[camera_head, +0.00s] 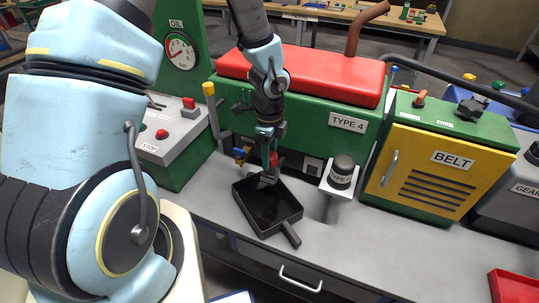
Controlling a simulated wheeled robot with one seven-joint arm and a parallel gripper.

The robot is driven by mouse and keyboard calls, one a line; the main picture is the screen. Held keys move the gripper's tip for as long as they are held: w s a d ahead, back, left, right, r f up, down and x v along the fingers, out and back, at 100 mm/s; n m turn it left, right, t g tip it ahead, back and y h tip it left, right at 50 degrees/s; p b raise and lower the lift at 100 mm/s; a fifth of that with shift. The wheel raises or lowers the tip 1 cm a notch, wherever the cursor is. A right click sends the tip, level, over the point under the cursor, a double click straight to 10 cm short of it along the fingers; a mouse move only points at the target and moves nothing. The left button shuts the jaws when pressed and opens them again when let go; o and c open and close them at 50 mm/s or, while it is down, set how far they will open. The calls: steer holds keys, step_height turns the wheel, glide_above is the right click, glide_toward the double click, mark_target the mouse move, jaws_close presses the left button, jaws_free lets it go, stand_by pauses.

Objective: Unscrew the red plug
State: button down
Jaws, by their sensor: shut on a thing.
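The red plug (274,160) shows as a small patch of red low on the front of the green machine marked TYPE 4 (308,122). My gripper (268,156) points down in front of it, with its fingers at the plug. It is shut on the red plug, though the fingers hide most of it. A black drain pan (284,212) with a handle sits on the grey bench below the plug and gripper.
A yellow-fronted BELT cabinet (440,172) is further right. A control box with red buttons (178,122) stands left. The bench front (350,235) is clear.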

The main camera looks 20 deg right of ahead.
steer(key=shift+r+p, duration=0.6)
steer(key=shift+r, duration=0.15)
stand_by(0.9)
steer(key=shift+r, duration=0.35)
steer(key=shift+r+p, duration=0.3)
steer(key=shift+r, duration=0.05)
steer(key=shift+r, duration=0.7)
steer(key=shift+r, duration=0.25)
